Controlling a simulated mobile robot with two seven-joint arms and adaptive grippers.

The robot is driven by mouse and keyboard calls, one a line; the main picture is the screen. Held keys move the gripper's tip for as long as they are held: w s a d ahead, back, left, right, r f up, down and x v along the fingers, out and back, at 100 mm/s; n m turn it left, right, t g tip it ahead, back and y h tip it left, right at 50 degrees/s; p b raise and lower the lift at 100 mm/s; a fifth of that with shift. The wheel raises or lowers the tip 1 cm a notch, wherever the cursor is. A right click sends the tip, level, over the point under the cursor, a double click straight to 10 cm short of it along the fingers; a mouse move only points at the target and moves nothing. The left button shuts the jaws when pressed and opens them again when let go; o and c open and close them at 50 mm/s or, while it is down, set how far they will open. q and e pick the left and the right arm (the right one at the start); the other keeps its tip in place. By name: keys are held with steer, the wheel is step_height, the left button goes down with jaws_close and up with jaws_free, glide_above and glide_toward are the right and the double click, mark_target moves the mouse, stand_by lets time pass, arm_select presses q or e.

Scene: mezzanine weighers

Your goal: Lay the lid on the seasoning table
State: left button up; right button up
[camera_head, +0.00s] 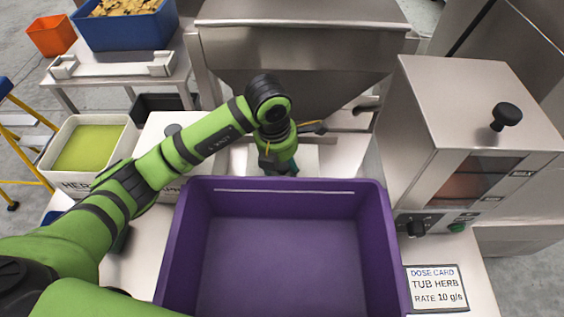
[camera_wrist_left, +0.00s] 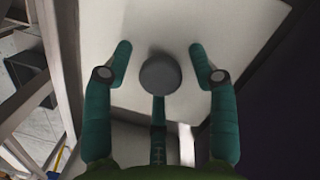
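My left gripper (camera_head: 280,163) points down just behind the purple crate. In the left wrist view its teal fingers (camera_wrist_left: 160,52) are spread, with a gap on each side of a round grey knob (camera_wrist_left: 160,74). The knob stands on a flat white lid (camera_wrist_left: 105,20). In the head view only part of a pale plate (camera_head: 308,160), apparently this lid, shows beside the gripper, and its knob is hidden. The white seasoning table (camera_head: 142,262) shows around the crate. My right gripper is out of view.
The purple crate (camera_head: 285,260) fills the front middle, empty. A green-filled herb tub (camera_head: 92,147) and a white box with a grey knob (camera_head: 160,136) stand at left. A steel machine (camera_head: 480,130) and a dose card (camera_head: 436,289) are at right; a steel hopper (camera_head: 300,50) is behind.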

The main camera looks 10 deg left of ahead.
mark_target(276, 177)
arm_select(q)
steer(key=shift+r, duration=0.15)
step_height(276, 177, up, 12)
steer(key=s+a, duration=0.1)
steer(key=shift+s+b, duration=0.2)
steer(key=shift+b, duration=0.25)
stand_by(0.4)
